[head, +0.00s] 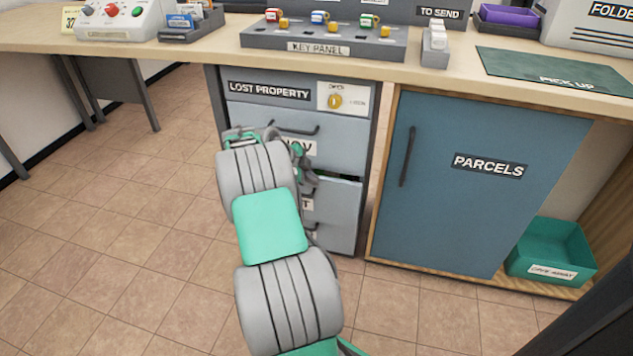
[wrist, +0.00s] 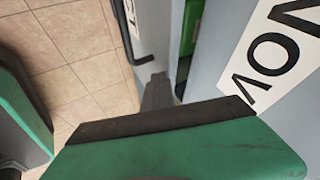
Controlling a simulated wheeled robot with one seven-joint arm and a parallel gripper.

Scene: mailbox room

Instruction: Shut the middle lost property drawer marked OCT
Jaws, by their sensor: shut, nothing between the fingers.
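The middle drawer marked OCT (head: 338,204) stands partly open in the lost property cabinet. Its front juts out below the NOV drawer, with a dark gap along its top. Its label is mostly hidden by my arm; only a final T shows. In the wrist view the OCT drawer front (wrist: 152,30) and its dark handle show at the top, with something green (wrist: 190,28) inside the gap. My gripper (head: 308,182) is shut and empty, close to the drawer front and partly hidden by my arm. Its grey fingertips (wrist: 157,95) are near the drawer; I cannot tell if they touch.
The NOV drawer (head: 340,148) above looks shut. A blue PARCELS door (head: 480,190) is right of the cabinet, with a green give-away bin (head: 552,250) beside it. The counter (head: 440,72) overhangs the drawers. The tiled floor (head: 120,250) to the left is clear.

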